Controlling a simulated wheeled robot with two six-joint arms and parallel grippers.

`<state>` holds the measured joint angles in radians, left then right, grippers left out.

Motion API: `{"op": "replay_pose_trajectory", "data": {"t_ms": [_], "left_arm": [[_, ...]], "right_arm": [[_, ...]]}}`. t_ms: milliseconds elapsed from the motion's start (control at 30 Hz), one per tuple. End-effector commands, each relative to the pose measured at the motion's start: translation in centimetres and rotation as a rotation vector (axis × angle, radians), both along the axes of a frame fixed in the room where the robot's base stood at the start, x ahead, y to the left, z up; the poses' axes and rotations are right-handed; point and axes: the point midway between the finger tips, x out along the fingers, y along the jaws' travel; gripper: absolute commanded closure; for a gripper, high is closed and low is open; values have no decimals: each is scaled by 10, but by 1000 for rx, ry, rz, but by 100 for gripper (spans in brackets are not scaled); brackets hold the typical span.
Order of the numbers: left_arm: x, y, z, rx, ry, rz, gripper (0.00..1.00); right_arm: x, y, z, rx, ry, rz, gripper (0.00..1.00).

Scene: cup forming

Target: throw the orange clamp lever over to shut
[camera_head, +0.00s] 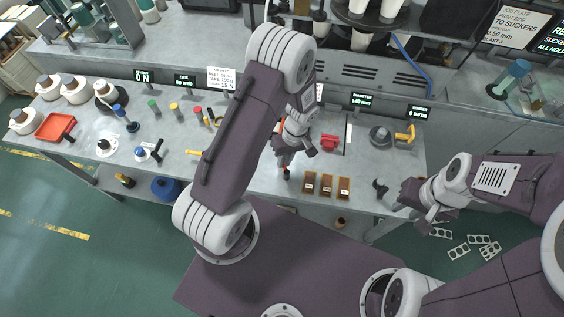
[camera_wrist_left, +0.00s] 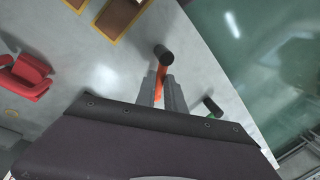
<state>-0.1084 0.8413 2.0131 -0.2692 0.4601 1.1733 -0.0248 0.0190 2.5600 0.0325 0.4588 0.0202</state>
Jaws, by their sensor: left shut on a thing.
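The orange clamp lever (camera_wrist_left: 160,80) ends in a black knob (camera_wrist_left: 164,54). In the left wrist view it stands between the two grey fingers of my left gripper (camera_wrist_left: 161,92), which is shut on it, with the knob sticking out past the fingertips. In the head view my left gripper (camera_head: 285,160) is over the middle of the bench, and the black knob (camera_head: 286,174) shows just below it. The clamp's base is hidden by my gripper and arm. My right gripper (camera_head: 428,205) hangs off the bench's front right edge; its jaw gap is not clear.
Several brown framed blocks (camera_head: 326,186) lie right of the lever, near the bench's front edge. A red part (camera_head: 329,142) sits behind them. An orange-yellow handled part (camera_head: 405,135) stands further right. Several small coloured-knob tools and a red tray (camera_head: 55,126) are on the left.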

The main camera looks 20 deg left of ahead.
Motion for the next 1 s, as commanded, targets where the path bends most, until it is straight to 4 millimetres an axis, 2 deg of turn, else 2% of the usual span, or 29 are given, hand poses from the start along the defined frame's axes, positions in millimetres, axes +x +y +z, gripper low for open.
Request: {"op": "replay_pose_trajectory", "data": {"t_ms": [500,1000], "left_arm": [[9,-13,0,-1,-8,-426,100],[10,-19,2,-1,-8,-589,100]], "right_arm": [[0,0,-21,0,0,0,67],[0,0,-28,0,0,0,67]]}}
